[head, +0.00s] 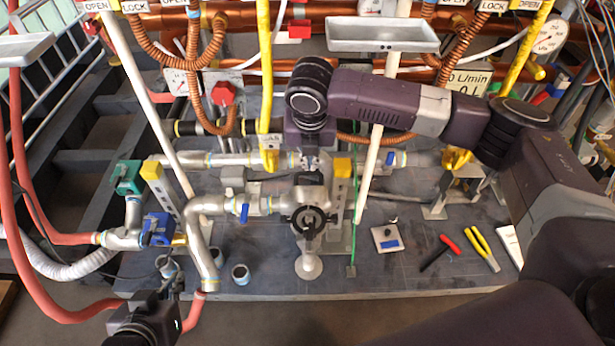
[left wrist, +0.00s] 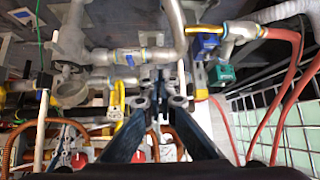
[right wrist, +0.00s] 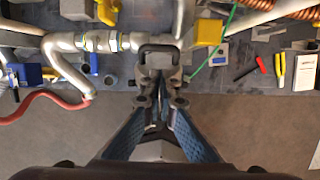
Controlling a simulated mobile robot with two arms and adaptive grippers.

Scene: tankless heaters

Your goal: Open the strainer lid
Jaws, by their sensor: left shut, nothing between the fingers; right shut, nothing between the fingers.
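The strainer (head: 310,232) is a grey metal fitting on the pipe run at the middle of the board. Its lid has a black handle (head: 308,212), which shows in the right wrist view (right wrist: 159,49) as a black loop just beyond the fingertips. My right gripper (head: 308,168) points down by the strainer, shut and empty; it also shows in the right wrist view (right wrist: 161,90). Whether its tips touch the handle is unclear. My left gripper (head: 172,286) is low at the left, away from the strainer; its tips show shut and empty in the left wrist view (left wrist: 161,92).
Pipes with a blue valve (head: 158,228) and a green valve (head: 128,177) stand at the left. A pipe stub (head: 240,274) stands near the front edge. Copper hoses hang behind.

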